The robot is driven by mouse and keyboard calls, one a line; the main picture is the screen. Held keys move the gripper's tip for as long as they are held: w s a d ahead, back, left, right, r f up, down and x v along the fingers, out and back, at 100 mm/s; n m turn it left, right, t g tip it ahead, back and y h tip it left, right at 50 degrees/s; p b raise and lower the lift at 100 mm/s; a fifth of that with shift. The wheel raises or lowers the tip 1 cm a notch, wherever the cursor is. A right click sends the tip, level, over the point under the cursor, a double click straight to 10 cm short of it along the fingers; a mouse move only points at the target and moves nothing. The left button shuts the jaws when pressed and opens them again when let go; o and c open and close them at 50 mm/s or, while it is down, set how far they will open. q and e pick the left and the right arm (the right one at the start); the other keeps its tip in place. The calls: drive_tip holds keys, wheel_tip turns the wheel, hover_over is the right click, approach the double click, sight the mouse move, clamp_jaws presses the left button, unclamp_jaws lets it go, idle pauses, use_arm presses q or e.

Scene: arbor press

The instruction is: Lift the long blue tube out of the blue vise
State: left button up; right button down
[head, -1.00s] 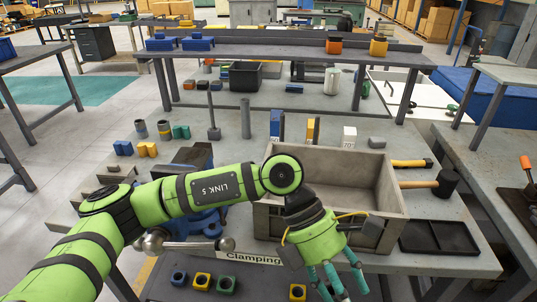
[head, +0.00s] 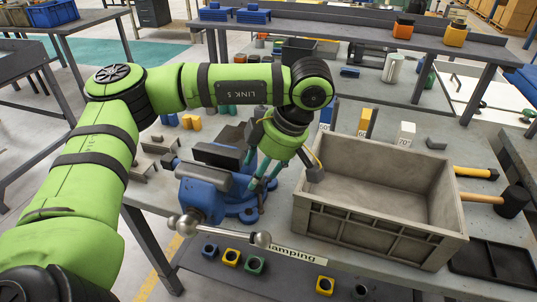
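The blue vise (head: 203,193) stands at the left front of the bench, with dark jaws on top and a silver ball-ended handle in front. I cannot make out the long blue tube; my gripper and the vise may hide it. My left gripper (head: 263,186) hangs just right of the vise jaws, pointing down over the vise's blue rear part. Its teal fingers look apart, and I see nothing between them. My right gripper is not in view.
A large grey crate (head: 385,222) stands close to the right of my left gripper. A hammer and a black tray (head: 490,268) lie at the right. Coloured numbered blocks stand behind the crate. Small coloured square blocks lie on a lower surface in front.

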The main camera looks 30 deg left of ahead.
use_arm(q)
drive_tip(key=shift+x, duration=0.95)
drive_tip(key=shift+a+f, duration=0.1)
drive_tip(key=shift+f, duration=0.15)
drive_tip(key=c, duration=1.1)
drive_tip(key=shift+r, duration=0.1)
drive_tip(key=shift+r, duration=0.1)
drive_tip(key=shift+r+p, duration=2.3)
drive_tip(key=shift+r, duration=1.4)
clamp_jaws()
